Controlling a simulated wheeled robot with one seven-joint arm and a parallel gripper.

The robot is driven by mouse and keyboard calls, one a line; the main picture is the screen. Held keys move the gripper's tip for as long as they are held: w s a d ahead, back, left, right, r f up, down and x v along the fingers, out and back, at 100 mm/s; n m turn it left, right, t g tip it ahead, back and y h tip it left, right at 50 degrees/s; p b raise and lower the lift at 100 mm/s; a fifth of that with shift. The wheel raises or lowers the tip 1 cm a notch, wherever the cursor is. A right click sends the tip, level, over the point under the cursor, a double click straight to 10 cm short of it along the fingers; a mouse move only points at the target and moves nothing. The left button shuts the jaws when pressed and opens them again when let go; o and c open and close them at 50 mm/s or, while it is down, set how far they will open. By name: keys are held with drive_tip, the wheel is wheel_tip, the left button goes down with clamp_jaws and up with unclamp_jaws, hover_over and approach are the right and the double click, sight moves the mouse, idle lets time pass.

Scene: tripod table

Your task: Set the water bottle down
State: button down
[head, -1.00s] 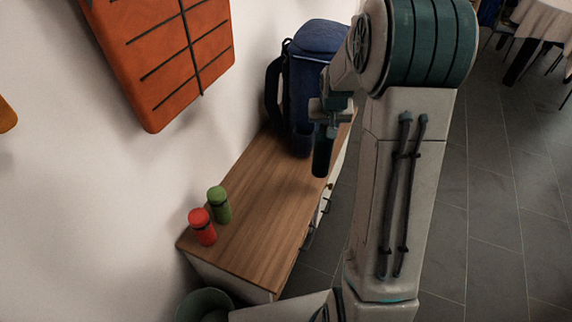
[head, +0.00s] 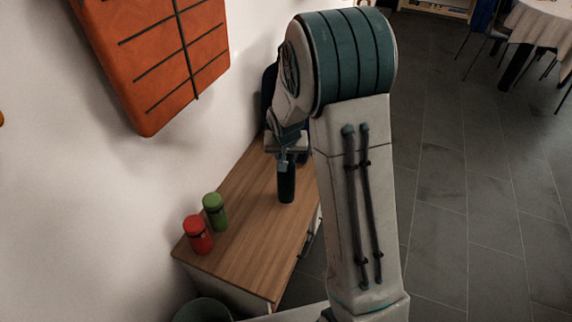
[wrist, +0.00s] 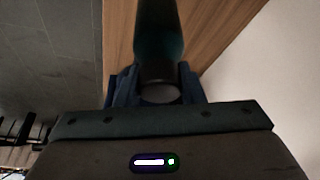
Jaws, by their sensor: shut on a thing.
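The water bottle (head: 287,186) is dark and upright in the head view, over the wooden top of the cabinet (head: 245,225). My gripper (head: 286,160) is above it and shut on its upper part. In the wrist view the dark bottle (wrist: 159,35) stands between the two fingers of my gripper (wrist: 158,88), with the wooden top beside it. I cannot tell whether the bottle's base touches the top.
A red container (head: 198,236) and a green container (head: 215,212) stand to the left on the cabinet. A blue backpack (head: 268,88) is behind, mostly hidden by my arm. An orange panel (head: 160,55) hangs on the wall. The front middle of the top is clear.

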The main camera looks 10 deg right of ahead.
drive_tip(key=shift+f+b, duration=0.35)
drive_tip(key=shift+f, duration=1.65)
drive_tip(key=shift+f, duration=0.2)
drive_tip(key=c, duration=0.9)
unclamp_jaws()
drive_tip(key=shift+c, duration=0.2)
drive_tip(key=shift+r, duration=0.1)
drive_tip(key=shift+r, duration=0.25)
drive_tip(key=p+v, duration=0.2)
drive_tip(key=v, duration=0.8)
drive_tip(key=s+r+n+g, duration=0.1)
drive_tip(key=s+r, duration=0.3)
drive_tip(key=s, duration=0.8)
drive_tip(key=s+d+r+n+g+y, duration=0.1)
drive_tip(key=s+r, duration=0.3)
drive_tip(key=s, duration=0.8)
drive_tip(key=shift+r, duration=0.3)
